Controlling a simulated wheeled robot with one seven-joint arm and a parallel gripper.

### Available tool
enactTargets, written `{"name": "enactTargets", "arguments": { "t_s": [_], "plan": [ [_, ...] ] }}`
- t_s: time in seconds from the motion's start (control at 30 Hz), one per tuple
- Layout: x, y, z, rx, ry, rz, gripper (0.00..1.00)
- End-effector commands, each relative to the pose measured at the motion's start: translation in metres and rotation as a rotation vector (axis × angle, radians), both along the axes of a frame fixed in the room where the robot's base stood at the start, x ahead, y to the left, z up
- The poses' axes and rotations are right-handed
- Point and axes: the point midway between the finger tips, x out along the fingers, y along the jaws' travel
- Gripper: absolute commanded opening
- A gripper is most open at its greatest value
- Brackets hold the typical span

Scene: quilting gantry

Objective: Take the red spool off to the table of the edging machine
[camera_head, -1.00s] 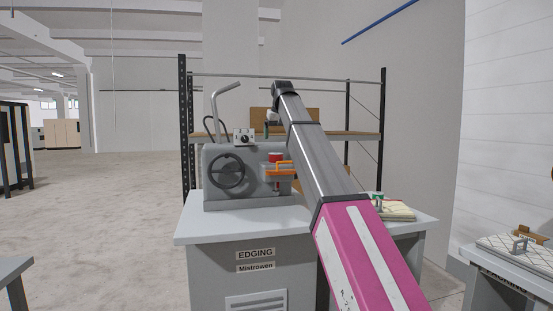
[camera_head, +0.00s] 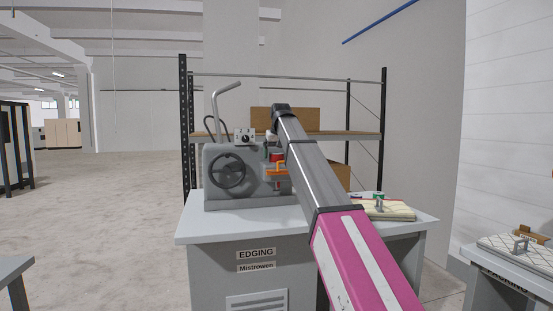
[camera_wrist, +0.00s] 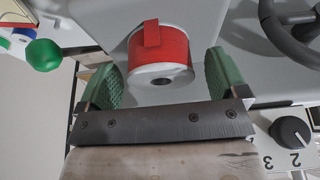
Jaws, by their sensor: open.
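The red spool (camera_wrist: 160,52) has white ends and a dark centre hole, and a red strip lies over its side. In the wrist view it sits between the two green fingers of my gripper (camera_wrist: 160,80), which is open with gaps on both sides. In the head view the red spool (camera_head: 277,156) shows on the right part of the grey edging machine (camera_head: 222,190), above an orange part (camera_head: 275,169), partly hidden by my gripper and arm. The edging machine's table (camera_head: 200,228) is light grey, with bare top in front of the machine.
The machine carries a handwheel (camera_head: 227,170) and a dial box (camera_head: 245,136). A quilted pad (camera_head: 388,210) with a green-topped clamp lies at the table's right. A shelf rack (camera_head: 185,120) with cardboard boxes stands behind. In the wrist view a green ball knob (camera_wrist: 43,55) is at left.

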Motion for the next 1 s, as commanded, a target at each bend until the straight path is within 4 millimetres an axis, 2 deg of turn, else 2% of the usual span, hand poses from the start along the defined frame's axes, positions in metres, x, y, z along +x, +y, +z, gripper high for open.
{"name": "enactTargets", "arguments": {
  "t_s": [0.23, 0.27, 0.4, 0.43, 1.0],
  "plan": [
    [0.000, 0.000, -0.001, 0.000, -0.001, 0.000, 0.92],
    [0.000, 0.000, -0.001, 0.000, -0.001, 0.000, 0.88],
    [0.001, 0.000, -0.001, 0.000, -0.001, 0.000, 0.43],
    [0.001, 0.000, -0.001, 0.000, 0.000, 0.000, 0.39],
    [0.001, 0.000, 0.010, 0.000, -0.001, 0.000, 0.39]
  ]
}}
